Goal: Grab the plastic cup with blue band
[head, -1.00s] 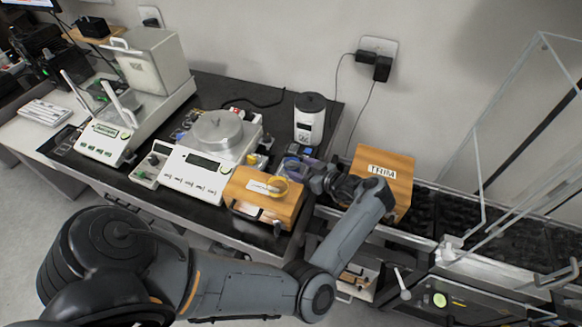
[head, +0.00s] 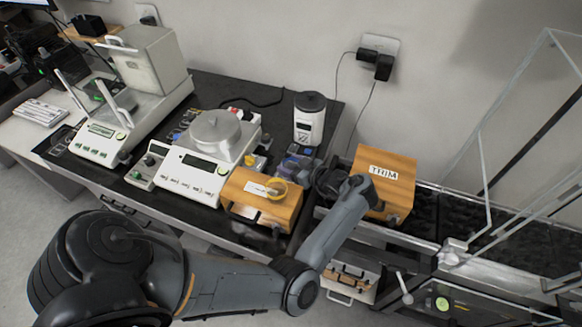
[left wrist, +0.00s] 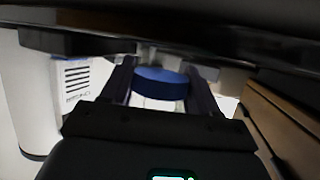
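The plastic cup with the blue band (left wrist: 160,83) shows in the left wrist view, a pale cup with a wide blue band, straight ahead between my fingers. My left gripper (left wrist: 162,90) has its two dark fingers well apart, one on each side of the cup. I see no clear gap at the band's edges, and contact cannot be made out. In the head view my left gripper (head: 318,183) is at the table's right end, beside several small blue-toned containers (head: 298,163); its fingertips are mostly hidden by the wrist. My right gripper is not in view.
A wooden box (head: 385,178) stands close on the right of the gripper. A wooden box with a yellow ring (head: 262,205) stands at the front left. A white canister (head: 309,122) is behind, and a balance (head: 195,175) is on the left.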

